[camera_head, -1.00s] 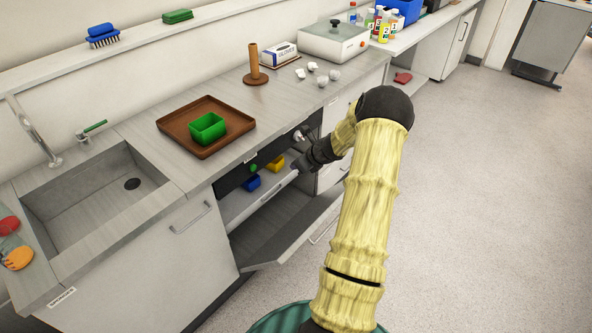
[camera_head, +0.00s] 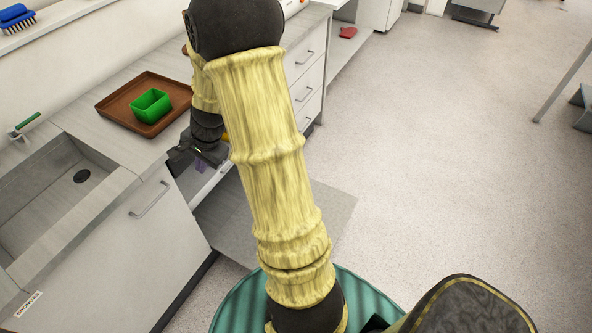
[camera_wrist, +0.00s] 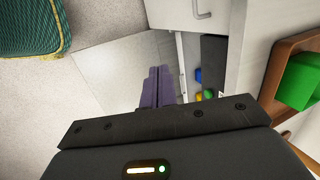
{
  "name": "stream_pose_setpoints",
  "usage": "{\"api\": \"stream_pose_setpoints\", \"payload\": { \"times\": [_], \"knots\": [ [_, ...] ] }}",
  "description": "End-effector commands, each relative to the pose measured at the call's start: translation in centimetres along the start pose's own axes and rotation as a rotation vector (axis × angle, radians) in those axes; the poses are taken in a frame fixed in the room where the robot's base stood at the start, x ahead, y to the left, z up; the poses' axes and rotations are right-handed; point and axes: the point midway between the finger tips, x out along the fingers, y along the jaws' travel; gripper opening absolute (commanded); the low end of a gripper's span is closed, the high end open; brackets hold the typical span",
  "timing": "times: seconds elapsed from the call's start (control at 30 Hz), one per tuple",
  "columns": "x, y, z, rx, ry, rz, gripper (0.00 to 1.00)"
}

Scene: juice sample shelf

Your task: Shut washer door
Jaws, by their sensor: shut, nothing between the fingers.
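The washer door (camera_head: 335,207) is a flat grey panel, folded down and open below the counter. My arm hides its middle in the head view. It also shows in the wrist view (camera_wrist: 112,72) as a pale panel beyond the fingers. My gripper (camera_head: 200,166) is at the front of the washer opening, fingers pointing down, above the inner part of the door. In the wrist view its purple fingers (camera_wrist: 157,85) are together with nothing between them. I cannot tell whether they touch the door. Inside the washer, a blue item (camera_wrist: 198,75) and a yellow item (camera_wrist: 208,94) show.
A brown tray (camera_head: 112,104) with a green tub (camera_head: 151,105) sits on the counter above. A sink (camera_head: 50,205) is at left and drawers (camera_head: 306,75) stand beyond the washer. The floor at right is open.

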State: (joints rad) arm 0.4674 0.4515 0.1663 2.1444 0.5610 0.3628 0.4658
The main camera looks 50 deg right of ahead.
Motion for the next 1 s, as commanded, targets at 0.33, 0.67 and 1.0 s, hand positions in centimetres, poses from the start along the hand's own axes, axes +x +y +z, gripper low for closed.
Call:
{"api": "stream_pose_setpoints", "payload": {
  "times": [0.33,0.67,1.0],
  "knots": [
    [-6.5,7.0,11.8,-1.034,0.046,0.162,0.00],
    [-7.9,9.7,13.8,-1.325,0.046,0.200,0.00],
    [-7.9,9.6,13.7,-1.318,0.046,0.200,0.00]
  ]
}}
